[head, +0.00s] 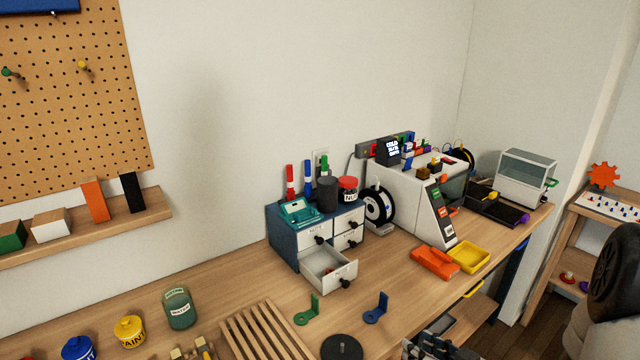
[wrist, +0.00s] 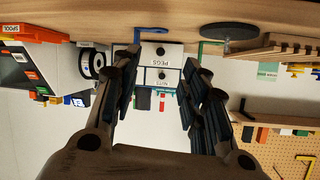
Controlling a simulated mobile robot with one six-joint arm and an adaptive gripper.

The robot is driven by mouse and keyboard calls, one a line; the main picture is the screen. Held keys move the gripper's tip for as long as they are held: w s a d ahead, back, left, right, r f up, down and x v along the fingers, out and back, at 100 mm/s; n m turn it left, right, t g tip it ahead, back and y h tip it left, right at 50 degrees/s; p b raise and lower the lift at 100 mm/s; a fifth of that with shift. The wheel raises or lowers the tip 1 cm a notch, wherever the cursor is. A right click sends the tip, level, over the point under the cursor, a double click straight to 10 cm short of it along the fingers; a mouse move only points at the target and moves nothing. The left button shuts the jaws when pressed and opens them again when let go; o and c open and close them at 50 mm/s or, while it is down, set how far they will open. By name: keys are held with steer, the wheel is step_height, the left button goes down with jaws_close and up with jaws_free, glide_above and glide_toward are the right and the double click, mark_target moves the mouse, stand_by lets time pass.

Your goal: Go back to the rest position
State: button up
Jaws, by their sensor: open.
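My gripper (wrist: 163,58) shows in the wrist view, its two dark fingers spread wide with nothing between them. That view is upside down. Beyond the gap between the fingers stands the small drawer cabinet with white fronts (wrist: 161,75), apart from the fingers. In the head view the same blue-sided cabinet (head: 283,243) stands on the workbench (head: 225,283), with its lower left drawer (head: 330,268) pulled out. Dark parts at the bottom edge of the head view are cut off, so I cannot tell the gripper's shape there.
A white printer (head: 407,200), an orange tray (head: 435,262) and a yellow tray (head: 469,257) stand right of the cabinet. Green (head: 306,310) and blue (head: 376,308) brackets, a slatted wooden rack (head: 262,332) and a dark disc (head: 341,347) lie in front. Jars stand at left.

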steer(key=w+d+r+g+h, duration=0.1)
steer(key=w+d+r+h, duration=0.25)
steer(key=r+h, duration=0.3)
steer(key=s+r+m+g+h, duration=0.2)
steer(key=s+r, duration=0.4)
steer(key=r, duration=0.2)
steer(key=s+a+r+m+g+y, duration=0.1)
steer(key=s+a+r+g, duration=0.1)
steer(key=s+a, duration=0.4)
steer(key=s+a+r+m+g+y, duration=0.1)
steer(key=s+a, duration=0.5)
steer(key=s, duration=0.8)
steer(key=shift+a+r+g, duration=0.2)
steer(key=shift+r+g, duration=0.3)
steer(key=shift+r, duration=0.45)
